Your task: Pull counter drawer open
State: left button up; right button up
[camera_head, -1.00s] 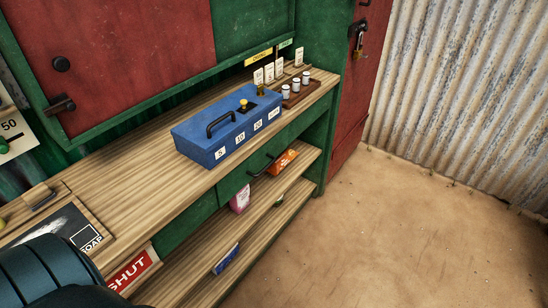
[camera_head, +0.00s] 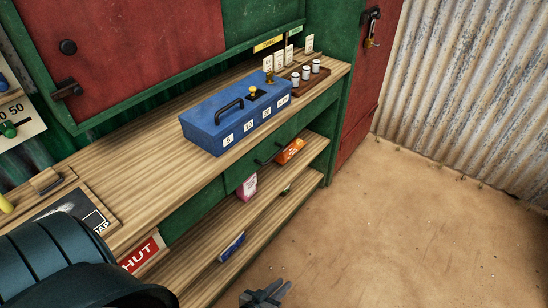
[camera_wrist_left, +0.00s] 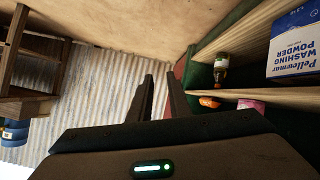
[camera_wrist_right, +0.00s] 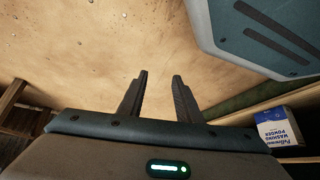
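The green counter drawer (camera_head: 241,172) is under the wooden counter top, below the blue box, and looks shut. Its dark bar handle (camera_head: 268,153) faces the open floor. My left gripper (camera_head: 273,290) is at the bottom of the head view, low over the floor and well apart from the handle. In the left wrist view its two fingers (camera_wrist_left: 163,95) are apart with nothing between them. My right gripper (camera_wrist_right: 160,92) shows only in its own wrist view, open and empty above bare floor. The handle shows in neither wrist view.
A blue box (camera_head: 232,118) with number labels stands on the counter top (camera_head: 150,180). Shelves below hold an orange packet (camera_head: 290,151), a pink packet (camera_head: 247,187) and a blue packet (camera_head: 232,247). A red cabinet with a padlock (camera_head: 371,40) stands beyond. The sandy floor (camera_head: 420,220) is clear.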

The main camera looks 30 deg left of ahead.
aim_at(274, 155)
pick_arm(q)
jog(key=w+a+r+n+t+y, duration=0.2)
jog(key=w+a+r+n, duration=0.1)
jog(key=r, duration=0.5)
jog(key=w+a+r+n+t+y, duration=0.2)
jog(key=w+a+r+n, duration=0.1)
jog(key=a+r, duration=0.4)
jog(key=w+a+r+n+t+y+b, duration=0.1)
jog(key=a+r+n, duration=0.4)
jog(key=r, duration=0.6)
jog(key=shift+w+a+r+n+t+y, duration=0.2)
jog(key=shift+w+n+t+y, duration=0.1)
jog(key=shift+w+t+y, duration=0.7)
pick_arm(e)
jog(key=shift+s+d+f+g, duration=0.5)
jog(key=shift+s+d+f, duration=0.05)
jog(key=shift+d, duration=0.15)
pick_arm(q)
jog(key=shift+w+h, duration=0.15)
jog(key=shift+h, duration=0.15)
